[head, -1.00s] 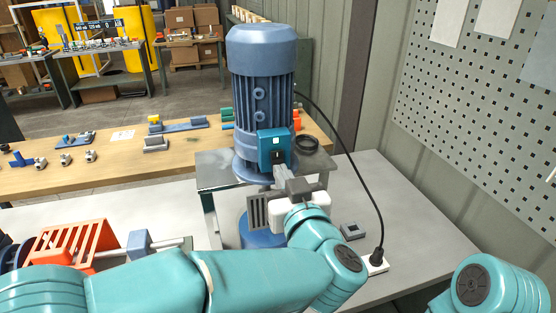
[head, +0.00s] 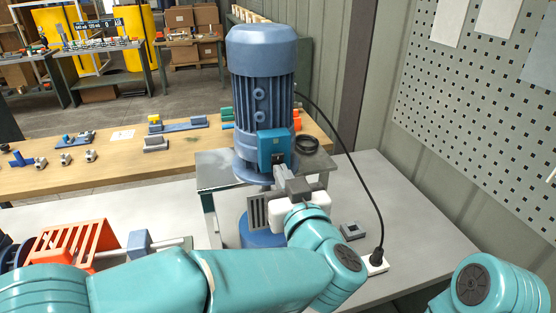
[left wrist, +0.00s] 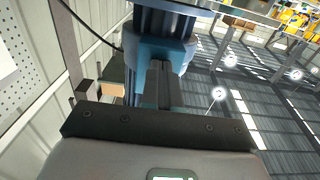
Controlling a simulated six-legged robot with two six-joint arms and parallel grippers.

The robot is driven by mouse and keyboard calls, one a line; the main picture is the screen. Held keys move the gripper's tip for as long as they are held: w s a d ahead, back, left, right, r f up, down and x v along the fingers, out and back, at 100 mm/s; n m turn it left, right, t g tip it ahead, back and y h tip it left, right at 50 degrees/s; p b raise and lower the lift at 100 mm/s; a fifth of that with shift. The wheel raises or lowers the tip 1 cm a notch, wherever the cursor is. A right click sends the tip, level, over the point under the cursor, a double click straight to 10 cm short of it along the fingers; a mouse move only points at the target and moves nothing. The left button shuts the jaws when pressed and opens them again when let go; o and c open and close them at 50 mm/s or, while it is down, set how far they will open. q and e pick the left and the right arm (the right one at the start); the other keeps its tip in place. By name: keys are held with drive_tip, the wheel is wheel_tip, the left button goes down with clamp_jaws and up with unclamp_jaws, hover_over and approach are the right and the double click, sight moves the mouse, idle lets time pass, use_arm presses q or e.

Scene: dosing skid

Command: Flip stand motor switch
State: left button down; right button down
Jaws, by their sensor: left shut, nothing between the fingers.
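The blue motor (head: 262,100) stands upright on a grey stand (head: 215,172). A lighter blue switch box (head: 273,148) is on its front. In the left wrist view the box (left wrist: 150,52) is straight ahead, with the motor (left wrist: 176,28) behind it. My left gripper (head: 279,170) is shut and empty. Its fingertips are at the lower part of the switch box and cover the area of the switch there. I cannot tell whether they touch it. In the left wrist view the closed fingers (left wrist: 163,80) point at the box. My right gripper is out of view.
A black cable (head: 372,200) runs from the motor to a white socket strip (head: 376,263). A small grey device (head: 352,231) lies on the grey table (head: 410,235). An orange slotted bracket (head: 75,240) is at the left. A perforated panel (head: 480,110) is at the right.

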use_arm(q)
drive_tip(key=v, duration=0.6)
drive_tip(key=shift+s, duration=0.3)
drive_tip(key=shift+s+d, duration=0.1)
